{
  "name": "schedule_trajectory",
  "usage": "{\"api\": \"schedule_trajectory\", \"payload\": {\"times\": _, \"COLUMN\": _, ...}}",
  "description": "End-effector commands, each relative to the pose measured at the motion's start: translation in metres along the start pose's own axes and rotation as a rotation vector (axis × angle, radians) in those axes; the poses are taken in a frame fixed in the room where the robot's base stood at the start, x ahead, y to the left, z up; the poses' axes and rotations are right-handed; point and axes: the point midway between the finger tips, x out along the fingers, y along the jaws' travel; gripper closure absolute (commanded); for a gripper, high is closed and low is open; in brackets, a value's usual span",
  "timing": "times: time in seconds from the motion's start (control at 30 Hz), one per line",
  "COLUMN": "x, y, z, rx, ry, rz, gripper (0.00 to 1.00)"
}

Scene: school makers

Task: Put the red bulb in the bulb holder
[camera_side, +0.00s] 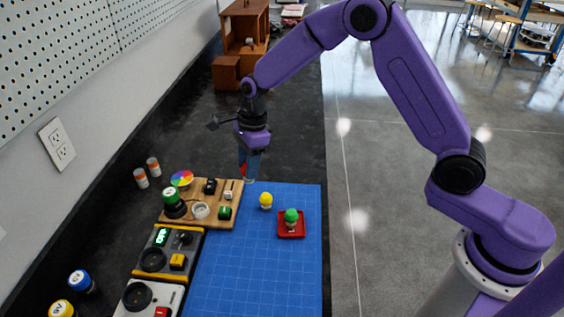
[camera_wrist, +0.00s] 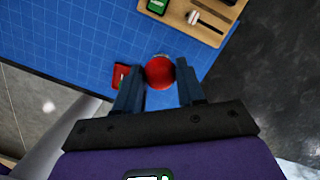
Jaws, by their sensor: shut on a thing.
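My gripper (camera_side: 248,168) is shut on the red bulb (camera_wrist: 159,73), which sits between its two fingertips. In the side view the red bulb (camera_side: 243,170) shows as a small red patch, mostly hidden by the fingers. It is held above the far edge of the blue mat, near the right far corner of the wooden board (camera_side: 185,218). A white round socket (camera_side: 201,211), which looks like the bulb holder, is on that board, left of and nearer than my gripper. I cannot make out the socket in the wrist view.
A yellow bulb (camera_side: 266,201) stands on the blue mat (camera_side: 255,270). A green bulb (camera_side: 291,215) stands in a red tray (camera_side: 299,234).

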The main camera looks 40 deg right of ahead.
Motion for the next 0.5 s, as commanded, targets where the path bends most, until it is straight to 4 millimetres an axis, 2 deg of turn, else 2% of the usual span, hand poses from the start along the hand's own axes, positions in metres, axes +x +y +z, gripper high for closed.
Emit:
{"api": "schedule_trajectory", "payload": {"times": 0.03, "x": 0.005, "y": -0.007, "z": 0.014, "rx": 0.013, "ry": 0.000, "rz": -0.003, "gripper": 0.91}}
{"api": "schedule_trajectory", "payload": {"times": 0.2, "x": 0.018, "y": -0.026, "z": 0.053, "rx": 0.078, "ry": 0.001, "rz": -0.013, "gripper": 0.91}}
{"api": "schedule_trajectory", "payload": {"times": 0.5, "x": 0.040, "y": -0.044, "z": 0.108, "rx": 0.181, "ry": 0.005, "rz": -0.032, "gripper": 0.91}}
